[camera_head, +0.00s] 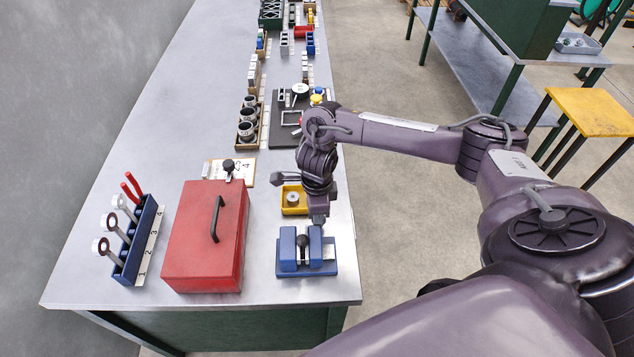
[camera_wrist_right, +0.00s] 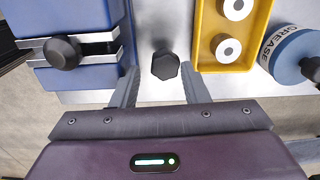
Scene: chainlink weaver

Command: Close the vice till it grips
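The blue vice (camera_head: 289,249) stands near the front right corner of the bench. Its two blue jaw blocks are apart, with silvery faces and a dark round-topped part (camera_head: 303,242) between them. In the right wrist view the vice (camera_wrist_right: 85,15) is at the upper left, with that dark part (camera_wrist_right: 62,52) between two metal strips. My right gripper (camera_wrist_right: 162,88) is open, pointing down just behind the vice. A dark knob (camera_wrist_right: 165,66) lies between and beyond its fingertips; I see no contact, and cannot tell whether it joins the vice. My left gripper is out of view.
A yellow tray (camera_wrist_right: 223,62) with round pieces sits beside the vice, and a blue can marked GREASE (camera_wrist_right: 290,55) beyond it. A red toolbox (camera_head: 207,240) stands left of the vice. A blue rack (camera_head: 140,240) is further left. The bench's right edge is close.

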